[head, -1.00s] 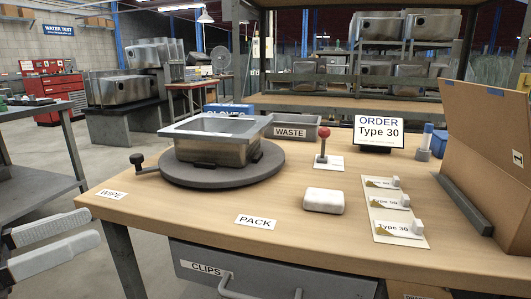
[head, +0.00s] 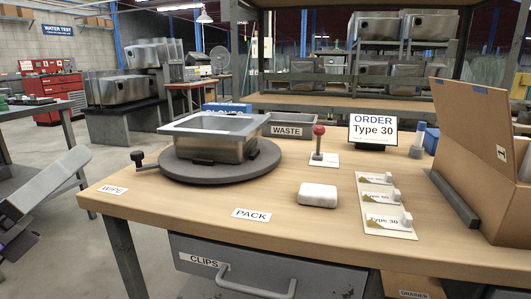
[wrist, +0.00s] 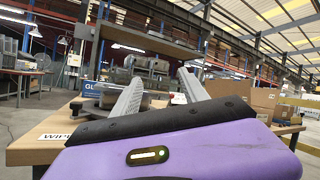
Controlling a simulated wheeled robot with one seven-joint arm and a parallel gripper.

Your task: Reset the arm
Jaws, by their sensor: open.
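My gripper shows in the wrist view (wrist: 160,88), with its two grey fingers spread apart and nothing between them. In the head view only part of my arm shows at the lower left edge, left of the workbench (head: 330,235) and clear of it. A steel sink (head: 215,140) sits on a dark round turntable (head: 265,165) on the bench. The sink and turntable are partly hidden behind the fingers in the wrist view.
On the bench are a white block (head: 317,195), a red-knobbed lever (head: 319,142), a WASTE bin (head: 288,125), a card with Type 30 tags (head: 375,200), an order sign (head: 373,131) and an open cardboard box (head: 480,160). A CLIPS drawer (head: 265,270) is below. Floor left of the bench is free.

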